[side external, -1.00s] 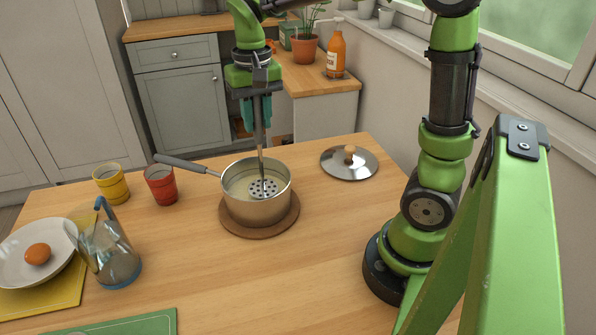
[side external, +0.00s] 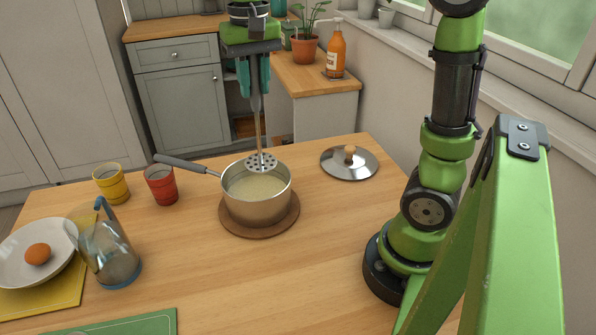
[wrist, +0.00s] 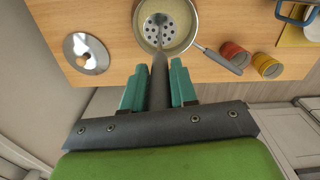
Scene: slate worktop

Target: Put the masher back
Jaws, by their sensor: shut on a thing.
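The masher (side external: 261,161) has a round, perforated metal head on a long shaft and hangs upright. Its head is over the saucepan (side external: 257,207), at about the height of the far rim. My gripper (side external: 254,88) is shut on the masher's dark handle, between teal fingers, well above the pan. In the wrist view the masher head (wrist: 158,28) overlaps the pan opening, and my gripper (wrist: 159,88) has a finger on each side of the handle. The saucepan holds a pale content and stands on a round brown trivet (side external: 259,231), its handle pointing back left.
A metal lid (side external: 335,166) with a wooden knob lies right of the pan. A red cup (side external: 161,186) and a yellow cup (side external: 111,184) stand to the left. The front middle is clear.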

